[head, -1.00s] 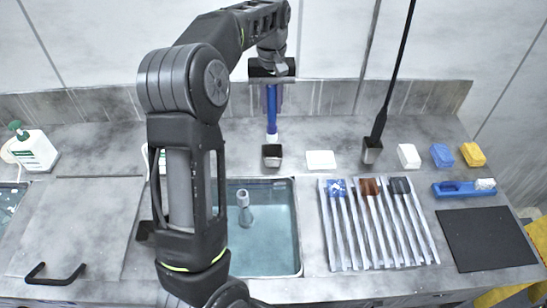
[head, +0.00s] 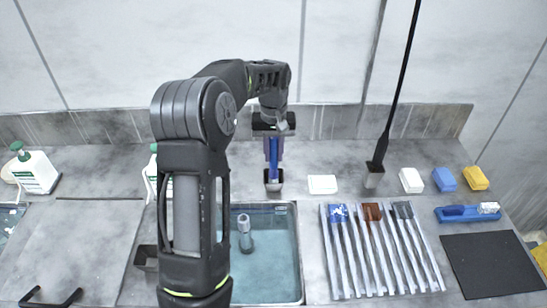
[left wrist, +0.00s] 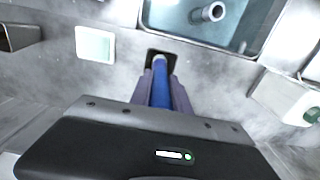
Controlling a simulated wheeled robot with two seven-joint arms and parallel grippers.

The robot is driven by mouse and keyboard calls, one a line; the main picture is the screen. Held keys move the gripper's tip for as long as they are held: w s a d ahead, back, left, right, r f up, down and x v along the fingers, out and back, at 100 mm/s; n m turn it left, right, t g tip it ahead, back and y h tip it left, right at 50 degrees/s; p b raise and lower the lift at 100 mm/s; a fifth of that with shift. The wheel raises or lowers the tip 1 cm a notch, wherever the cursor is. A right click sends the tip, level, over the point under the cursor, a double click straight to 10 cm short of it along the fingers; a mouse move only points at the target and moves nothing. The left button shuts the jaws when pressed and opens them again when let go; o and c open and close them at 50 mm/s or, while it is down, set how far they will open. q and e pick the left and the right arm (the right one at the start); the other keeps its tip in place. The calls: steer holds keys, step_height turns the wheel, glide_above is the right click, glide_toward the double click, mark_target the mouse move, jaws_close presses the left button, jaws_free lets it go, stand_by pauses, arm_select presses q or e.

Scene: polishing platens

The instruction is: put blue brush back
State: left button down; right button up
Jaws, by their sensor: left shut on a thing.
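The blue brush (head: 273,158) hangs upright, its blue handle between the fingers of my left gripper (head: 273,148). The gripper is shut on it. A small dark square holder (head: 273,184) stands on the counter behind the sink, and the brush's lower end meets its opening. In the left wrist view the blue handle (left wrist: 160,92) runs between the two fingers (left wrist: 160,98) to a pale end over the dark holder (left wrist: 172,60). How deep that end sits is hard to tell. My right gripper is out of view.
A sink (head: 262,255) with a grey fitting is in front. A white block (head: 322,184) lies right of the holder. A black long-handled brush (head: 381,150) stands in another holder (head: 373,177). Ribbed racks (head: 375,250) lie at right, a soap bottle (head: 35,172) at left.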

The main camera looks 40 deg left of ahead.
arm_select(q)
steer(key=shift+f, duration=0.7)
steer(key=shift+r, duration=0.1)
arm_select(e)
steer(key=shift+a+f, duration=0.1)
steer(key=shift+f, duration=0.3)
arm_select(q)
steer(key=c, duration=1.7)
jaws_free()
steer(key=shift+f, duration=0.2)
steer(key=o, duration=0.5)
steer(key=shift+c, duration=0.2)
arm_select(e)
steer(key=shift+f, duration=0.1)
arm_select(q)
steer(key=shift+r, duration=0.1)
